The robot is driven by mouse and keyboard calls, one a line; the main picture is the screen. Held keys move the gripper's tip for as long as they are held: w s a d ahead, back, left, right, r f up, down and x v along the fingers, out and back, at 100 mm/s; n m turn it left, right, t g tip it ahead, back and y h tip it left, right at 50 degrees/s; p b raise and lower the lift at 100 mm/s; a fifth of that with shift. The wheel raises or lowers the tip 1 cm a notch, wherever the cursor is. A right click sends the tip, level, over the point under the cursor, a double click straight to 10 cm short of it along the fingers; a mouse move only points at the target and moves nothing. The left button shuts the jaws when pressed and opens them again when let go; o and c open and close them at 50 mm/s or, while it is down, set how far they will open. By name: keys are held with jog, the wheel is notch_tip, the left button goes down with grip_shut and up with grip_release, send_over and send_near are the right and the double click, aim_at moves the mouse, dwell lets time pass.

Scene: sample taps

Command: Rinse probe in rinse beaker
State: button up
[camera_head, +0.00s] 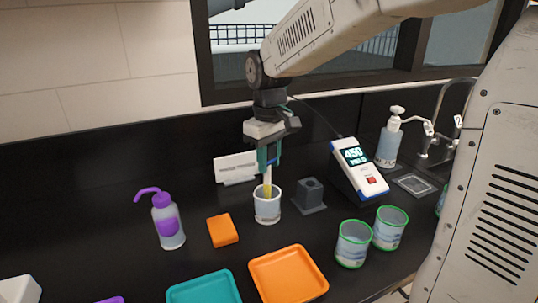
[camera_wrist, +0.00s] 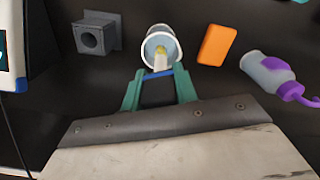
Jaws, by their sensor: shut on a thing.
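My gripper (camera_head: 268,160) points down over the rinse beaker (camera_head: 267,208) and is shut on the probe (camera_head: 267,187). The probe is pale with a yellow lower part, and its lower end is inside the beaker's mouth. The beaker is clear with a white rim and stands upright on the black bench. In the wrist view, the teal fingers of my gripper (camera_wrist: 159,78) hold the probe (camera_wrist: 160,62), which reaches into the beaker (camera_wrist: 171,34). I cannot tell whether the tip touches the liquid or the wall.
A grey probe stand (camera_head: 310,196) and a lit meter (camera_head: 358,168) are to the right. An orange block (camera_head: 222,230) and a purple-topped wash bottle (camera_head: 168,222) are left. Two green-rimmed beakers (camera_head: 353,245) (camera_head: 389,230), an orange tray (camera_head: 288,275) and a teal tray (camera_head: 205,290) stand in front.

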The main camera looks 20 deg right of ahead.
aim_at(269, 178)
jog(key=shift+f, duration=2.9)
jog(key=shift+w, duration=0.4)
jog(key=shift+s+a, duration=0.1)
jog(key=shift+a, duration=0.05)
jog(key=shift+s+a, duration=0.25)
jog(key=shift+s, duration=0.05)
jog(key=shift+s+d, duration=0.2)
jog(key=shift+d, duration=0.05)
jog(key=shift+s+d, duration=0.15)
jog(key=shift+s, duration=0.05)
jog(key=shift+w, duration=0.4)
jog(key=shift+r, duration=0.1)
jog(key=shift+r, duration=4.65)
